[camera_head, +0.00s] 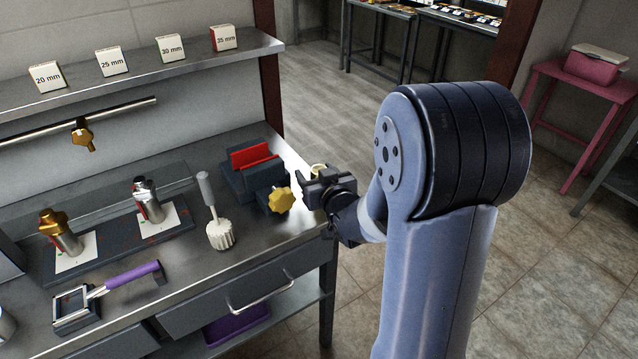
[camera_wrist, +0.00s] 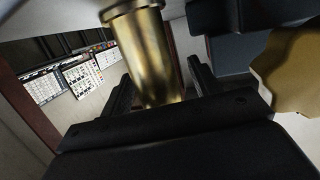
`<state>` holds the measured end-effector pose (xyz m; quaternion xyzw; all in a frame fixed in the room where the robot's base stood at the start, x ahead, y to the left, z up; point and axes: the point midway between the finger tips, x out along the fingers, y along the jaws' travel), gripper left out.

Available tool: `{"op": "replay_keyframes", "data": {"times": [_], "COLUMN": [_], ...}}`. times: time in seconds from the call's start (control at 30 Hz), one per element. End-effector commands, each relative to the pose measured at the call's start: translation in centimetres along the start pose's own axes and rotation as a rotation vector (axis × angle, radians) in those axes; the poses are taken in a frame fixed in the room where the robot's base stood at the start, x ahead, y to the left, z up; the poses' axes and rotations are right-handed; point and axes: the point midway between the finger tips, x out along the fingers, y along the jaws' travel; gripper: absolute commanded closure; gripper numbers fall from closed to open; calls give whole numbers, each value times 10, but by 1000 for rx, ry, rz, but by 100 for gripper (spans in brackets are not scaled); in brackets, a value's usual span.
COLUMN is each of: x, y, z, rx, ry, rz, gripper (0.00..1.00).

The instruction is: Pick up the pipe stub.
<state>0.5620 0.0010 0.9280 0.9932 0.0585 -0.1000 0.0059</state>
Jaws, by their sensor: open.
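The brass pipe stub (camera_wrist: 146,58) is a shiny round cylinder with a rim at its upper end in the wrist view. It lies between the two fingers of my gripper (camera_wrist: 160,78). The jaws are open, and I cannot tell whether either finger touches it. In the head view, my gripper (camera_head: 314,183) is at the right end of the steel bench. Only a small pale brass end of the stub (camera_head: 318,169) shows there. The rest is hidden behind my gripper, so I cannot see what it rests on.
A dark block with red jaws (camera_head: 252,157) and a yellow knob (camera_head: 281,200) stands just left of my gripper. A shelf (camera_head: 130,76) runs above.

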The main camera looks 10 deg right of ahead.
Motion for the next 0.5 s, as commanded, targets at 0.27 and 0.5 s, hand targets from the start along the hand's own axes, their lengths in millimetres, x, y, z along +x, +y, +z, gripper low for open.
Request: {"op": "replay_keyframes", "data": {"times": [0.27,0.5], "x": [2,2], "y": [0,0], "z": [0,0], "rx": [0,0], "ry": [0,0], "rz": [0,0], "gripper": [42,62]}}
